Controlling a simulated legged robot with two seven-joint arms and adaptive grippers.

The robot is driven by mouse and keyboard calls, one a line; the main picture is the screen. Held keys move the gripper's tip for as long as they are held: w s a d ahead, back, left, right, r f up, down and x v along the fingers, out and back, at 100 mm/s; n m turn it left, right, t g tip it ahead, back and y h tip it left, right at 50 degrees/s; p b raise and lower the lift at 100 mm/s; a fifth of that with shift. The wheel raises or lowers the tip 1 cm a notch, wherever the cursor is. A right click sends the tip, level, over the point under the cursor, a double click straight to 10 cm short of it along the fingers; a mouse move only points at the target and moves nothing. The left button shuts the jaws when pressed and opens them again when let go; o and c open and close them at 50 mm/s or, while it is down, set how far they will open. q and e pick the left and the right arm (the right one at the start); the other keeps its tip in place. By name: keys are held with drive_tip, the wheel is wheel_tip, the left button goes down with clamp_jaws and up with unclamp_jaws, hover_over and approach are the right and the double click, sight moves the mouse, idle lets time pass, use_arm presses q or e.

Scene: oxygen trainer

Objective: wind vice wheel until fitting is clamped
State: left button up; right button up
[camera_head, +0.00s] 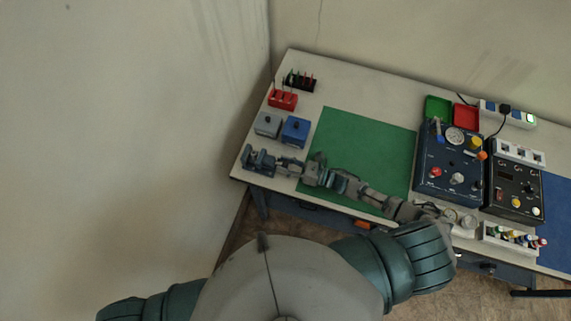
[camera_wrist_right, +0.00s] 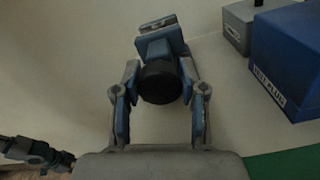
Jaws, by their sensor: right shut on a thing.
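The blue-grey vice (camera_head: 258,160) stands at the table's front left corner. In the right wrist view its body (camera_wrist_right: 158,42) shows behind a black round wheel (camera_wrist_right: 160,82). My right gripper (camera_head: 282,165) reaches in from the right, at the vice's right side. In the right wrist view its two fingers (camera_wrist_right: 160,98) stand on either side of the wheel and are shut on it. The wheel hides part of the vice. I cannot make out a fitting in the jaws.
A blue box (camera_head: 295,130) and a grey box (camera_head: 268,124) stand just behind the vice, with a red rack (camera_head: 283,100) beyond. Instrument panels (camera_head: 450,160) stand further right. The table's front edge is close to the vice.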

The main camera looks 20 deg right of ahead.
drive_tip(key=shift+w+m, duration=0.1)
drive_tip(key=shift+m, duration=0.2)
drive_tip(key=shift+w+d+m+b, duration=0.1)
drive_tip(key=shift+m+b, duration=0.25)
drive_tip(key=shift+m, duration=2.65)
drive_tip(key=o, duration=1.2)
drive_tip(key=shift+f, duration=0.1)
drive_tip(key=shift+c, duration=0.2)
drive_tip(key=shift+d, duration=0.1)
drive_tip(key=v, duration=1.2)
drive_tip(key=shift+f, duration=0.1)
